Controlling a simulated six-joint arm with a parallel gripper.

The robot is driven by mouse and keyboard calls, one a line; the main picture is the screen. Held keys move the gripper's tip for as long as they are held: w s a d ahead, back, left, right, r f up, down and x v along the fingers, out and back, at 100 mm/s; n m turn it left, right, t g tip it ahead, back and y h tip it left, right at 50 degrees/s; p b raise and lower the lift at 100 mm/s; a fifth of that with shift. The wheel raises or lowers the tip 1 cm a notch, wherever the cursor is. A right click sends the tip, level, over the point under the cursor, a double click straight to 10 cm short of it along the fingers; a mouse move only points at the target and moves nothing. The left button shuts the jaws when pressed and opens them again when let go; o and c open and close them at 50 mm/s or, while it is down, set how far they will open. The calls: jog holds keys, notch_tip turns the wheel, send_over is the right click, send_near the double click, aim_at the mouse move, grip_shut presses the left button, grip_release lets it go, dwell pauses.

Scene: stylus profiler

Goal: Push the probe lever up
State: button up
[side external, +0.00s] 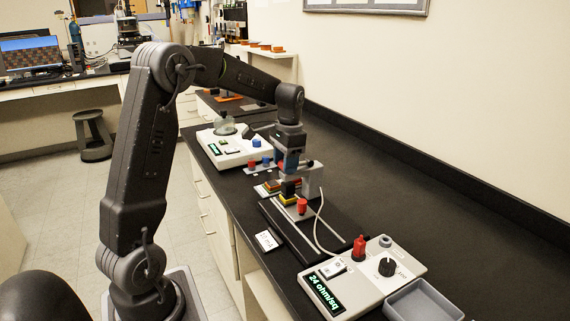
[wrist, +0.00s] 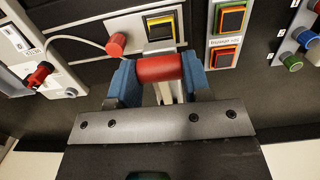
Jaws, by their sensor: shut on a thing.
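The probe lever shows in the wrist view as a red cylindrical handle (wrist: 160,68) lying crosswise. My gripper (wrist: 157,72) has its blue fingertips at the two ends of this handle and is shut on it. In the side view my gripper (side external: 289,163) points down at the grey probe stand (side external: 308,178), and the handle is mostly hidden by the fingers. Below it, a black and yellow square piece (wrist: 161,25) sits on the stand's base, beside a red knob (wrist: 116,44). The probe tip cannot be made out.
A meter box (side external: 350,285) reading "24 ohm/sq" stands in front, with a red plug and a black dial. A grey tray (side external: 425,300) is at its right. A white instrument (side external: 232,148) stands behind. A cable runs from the stand to the meter. The bench towards the wall is clear.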

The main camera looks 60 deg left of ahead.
jog(key=r+g, duration=0.1)
jog(key=w+g, duration=0.1)
jog(key=shift+r+g, duration=0.4)
jog(key=shift+w+r+g, duration=0.4)
jog(key=shift+r+g, duration=0.1)
jog(key=shift+g, duration=0.45)
jog(key=shift+w+r+g, duration=0.35)
jog(key=shift+r+g, duration=0.1)
jog(key=shift+g, duration=0.5)
jog(key=o, duration=1.3)
jog(key=shift+s, duration=0.15)
